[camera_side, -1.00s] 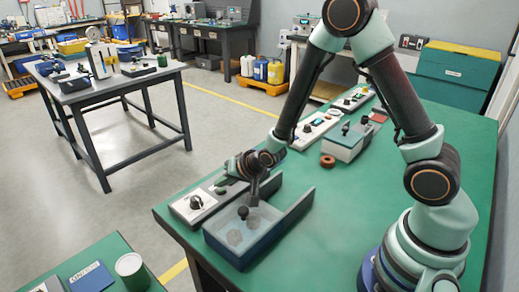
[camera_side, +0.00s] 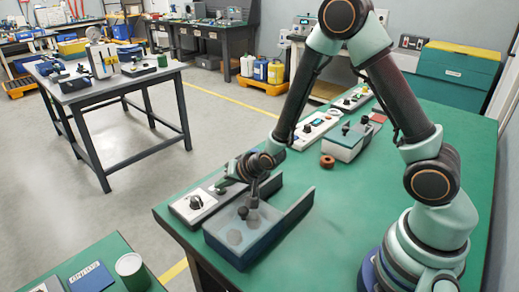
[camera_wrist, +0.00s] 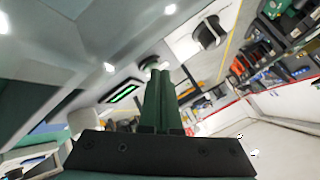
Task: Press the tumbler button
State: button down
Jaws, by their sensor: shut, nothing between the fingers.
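My gripper (camera_side: 224,185) is shut and empty, its dark green fingers angled down to the left over the far part of a grey control panel on the green bench. In the wrist view the closed fingers (camera_wrist: 160,100) reach toward a panel with a lit green display (camera_wrist: 123,93). A dark rounded part (camera_wrist: 149,63) shows at the fingertips; I cannot tell whether it is the tumbler button or whether the fingers touch it. The panel's white near end carries a black knob (camera_side: 196,202), apart from the fingers; it also shows in the wrist view (camera_wrist: 208,34).
Another box (camera_side: 343,146) and a brown ring (camera_side: 327,161) lie further back. The bench's right middle is clear.

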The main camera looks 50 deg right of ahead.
jog(key=shift+r, duration=0.7)
jog(key=shift+r, duration=2.55)
